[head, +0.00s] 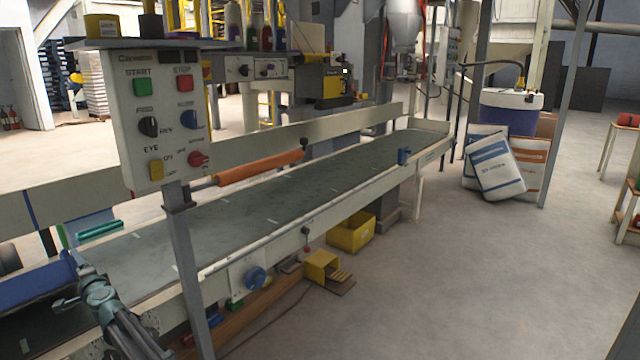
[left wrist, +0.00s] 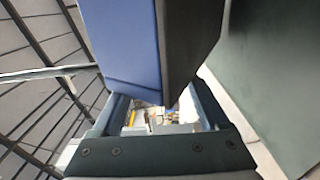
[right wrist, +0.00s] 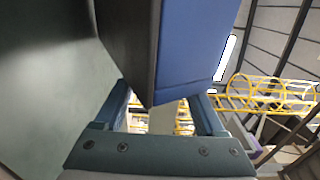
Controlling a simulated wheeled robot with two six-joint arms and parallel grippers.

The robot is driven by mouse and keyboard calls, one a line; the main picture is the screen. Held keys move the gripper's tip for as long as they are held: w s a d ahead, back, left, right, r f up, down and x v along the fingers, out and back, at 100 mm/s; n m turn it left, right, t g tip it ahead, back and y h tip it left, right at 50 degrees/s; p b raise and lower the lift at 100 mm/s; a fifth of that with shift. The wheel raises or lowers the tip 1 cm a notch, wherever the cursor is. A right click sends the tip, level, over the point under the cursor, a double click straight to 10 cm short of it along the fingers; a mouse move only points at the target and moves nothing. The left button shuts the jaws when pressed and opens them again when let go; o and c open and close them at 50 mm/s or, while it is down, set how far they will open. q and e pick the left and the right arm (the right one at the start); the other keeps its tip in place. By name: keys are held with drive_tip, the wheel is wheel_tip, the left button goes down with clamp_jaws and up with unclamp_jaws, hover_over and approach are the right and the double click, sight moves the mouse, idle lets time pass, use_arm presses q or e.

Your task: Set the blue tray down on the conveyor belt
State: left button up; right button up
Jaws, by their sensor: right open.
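The blue tray (head: 32,287) is at the lower left of the head view, over the near end of the dark green conveyor belt (head: 250,205); part of it is cut off. In the wrist views the tray (left wrist: 125,40) (right wrist: 200,40) shows close in front of both grippers. My right gripper (head: 76,270) is at the tray's right end, its fingers (right wrist: 162,110) spread apart. My left gripper (left wrist: 160,110) is at the tray too, fingers spread similarly; it is out of the head view. I cannot tell whether the tray's underside touches the belt.
A control panel (head: 160,120) on a grey post (head: 185,260) stands close right of the tray. An orange roller (head: 260,167) and a teal bar (head: 98,230) are near the belt. The belt beyond is clear. Paper sacks (head: 497,168) lean at the far right.

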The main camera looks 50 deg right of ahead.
use_arm(q)
drive_tip(key=shift+d+f+h, duration=0.15)
drive_tip(key=shift+d+h, duration=0.25)
drive_tip(key=shift+d, duration=0.25)
use_arm(e)
drive_tip(key=shift+a+f+y, duration=0.15)
drive_tip(key=shift+a+y, duration=0.25)
drive_tip(key=shift+a, duration=0.3)
use_arm(q)
drive_tip(key=shift+a, duration=1)
drive_tip(key=o, duration=0.4)
drive_tip(key=shift+a, duration=0.15)
use_arm(e)
drive_tip(key=shift+d, duration=1.2)
drive_tip(key=o, duration=0.4)
use_arm(q)
drive_tip(key=shift+s, duration=0.15)
drive_tip(key=s, duration=1.1)
drive_tip(key=shift+s, duration=0.35)
use_arm(e)
drive_tip(key=s, duration=1.2)
